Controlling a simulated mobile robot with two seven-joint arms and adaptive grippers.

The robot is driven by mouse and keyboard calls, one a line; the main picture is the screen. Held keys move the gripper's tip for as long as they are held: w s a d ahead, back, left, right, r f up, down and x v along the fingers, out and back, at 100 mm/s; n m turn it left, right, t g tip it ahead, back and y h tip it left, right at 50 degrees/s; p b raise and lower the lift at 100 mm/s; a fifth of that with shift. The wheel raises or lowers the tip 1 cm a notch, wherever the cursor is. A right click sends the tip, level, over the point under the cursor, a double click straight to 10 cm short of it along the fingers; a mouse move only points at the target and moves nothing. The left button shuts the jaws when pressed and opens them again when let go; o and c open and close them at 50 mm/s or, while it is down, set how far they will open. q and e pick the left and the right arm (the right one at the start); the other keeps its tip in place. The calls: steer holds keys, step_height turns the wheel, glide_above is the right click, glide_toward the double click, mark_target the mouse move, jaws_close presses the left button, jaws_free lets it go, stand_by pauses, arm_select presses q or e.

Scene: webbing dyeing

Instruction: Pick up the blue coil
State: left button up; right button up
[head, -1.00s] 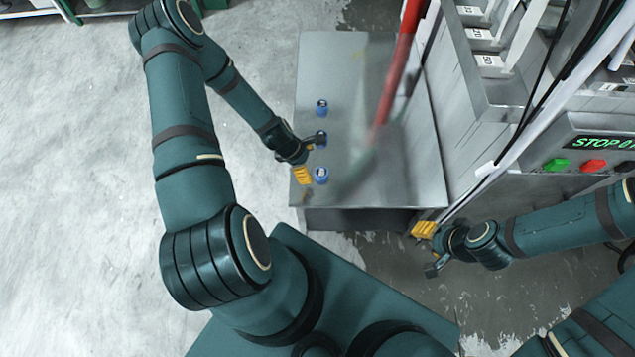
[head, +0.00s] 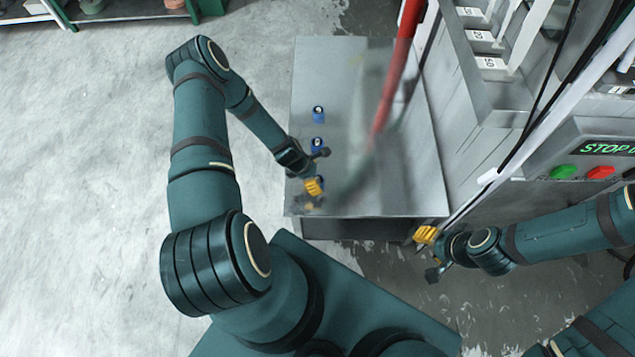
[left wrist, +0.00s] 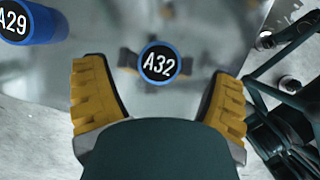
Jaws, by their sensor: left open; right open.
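My left gripper (head: 314,187) is open over the near coil. In the left wrist view, a blue coil labelled A32 (left wrist: 160,63) shows between and beyond the yellow fingertips of the left gripper (left wrist: 160,88), apparently untouched. Another blue coil, labelled A29 (left wrist: 30,22), is at the upper left. My right gripper (head: 428,252) is open and empty, beside the table's near right corner.
The metal table (head: 335,70) has free room behind the coils. A red pole (head: 396,75) slants across its right side. A machine with green and red buttons (head: 600,173) stands at the right. Open floor (head: 90,180) lies at the left.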

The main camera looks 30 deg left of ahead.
mark_target(317, 180)
arm_select(q)
steer(key=b+x, duration=0.1)
steer(key=x, duration=0.2)
steer(key=shift+w+f, duration=0.1)
steer(key=shift+f, duration=0.25)
steer(key=c, duration=1.2)
